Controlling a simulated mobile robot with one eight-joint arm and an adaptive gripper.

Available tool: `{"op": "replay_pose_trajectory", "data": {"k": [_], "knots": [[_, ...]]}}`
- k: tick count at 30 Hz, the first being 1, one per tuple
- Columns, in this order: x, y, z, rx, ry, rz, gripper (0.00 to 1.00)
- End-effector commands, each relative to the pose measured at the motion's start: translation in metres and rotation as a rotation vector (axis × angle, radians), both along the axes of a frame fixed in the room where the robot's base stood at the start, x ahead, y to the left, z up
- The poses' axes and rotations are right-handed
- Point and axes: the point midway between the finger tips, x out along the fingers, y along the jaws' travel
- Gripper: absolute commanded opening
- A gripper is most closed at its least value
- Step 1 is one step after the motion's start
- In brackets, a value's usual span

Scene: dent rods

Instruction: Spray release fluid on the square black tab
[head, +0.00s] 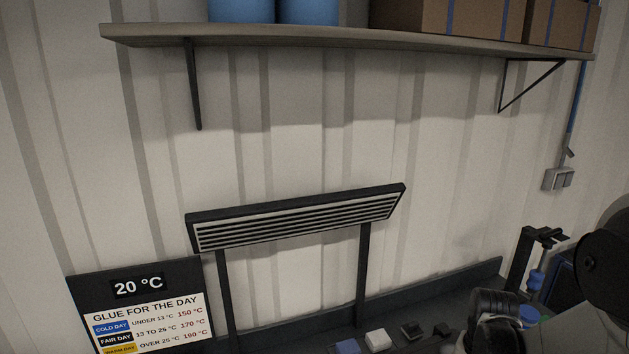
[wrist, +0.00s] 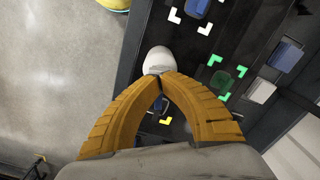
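In the head view a square black tab (head: 412,330) lies on the dark bench, right of a white block (head: 378,340) and a blue block (head: 347,346). In the wrist view my gripper's yellow fingers (wrist: 159,76) curve together on a white, rounded object (wrist: 157,60), seemingly a bottle; its lower part is hidden. It is above the bench near its edge. To its right, green corner marks frame a dark piece (wrist: 222,82), whose exact shape is unclear. The fingertips are not clear in the head view.
White corner marks frame a blue piece (wrist: 197,8). A blue block (wrist: 286,55) and a white block (wrist: 262,91) lie right. A slatted lamp (head: 300,220) stands over the bench, beside a sign (head: 140,305) reading 20 °C. A shelf (head: 340,40) hangs above. Floor (wrist: 60,80) is left.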

Motion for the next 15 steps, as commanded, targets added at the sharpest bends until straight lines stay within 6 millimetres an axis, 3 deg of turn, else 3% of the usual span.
{"op": "replay_pose_trajectory", "data": {"k": [7, 15], "knots": [[0.0, 0.0, 0.002, 0.0, 0.0, 0.0, 0.0], [0.0, 0.0, 0.026, 0.0, 0.0, 0.0, 0.0]]}}
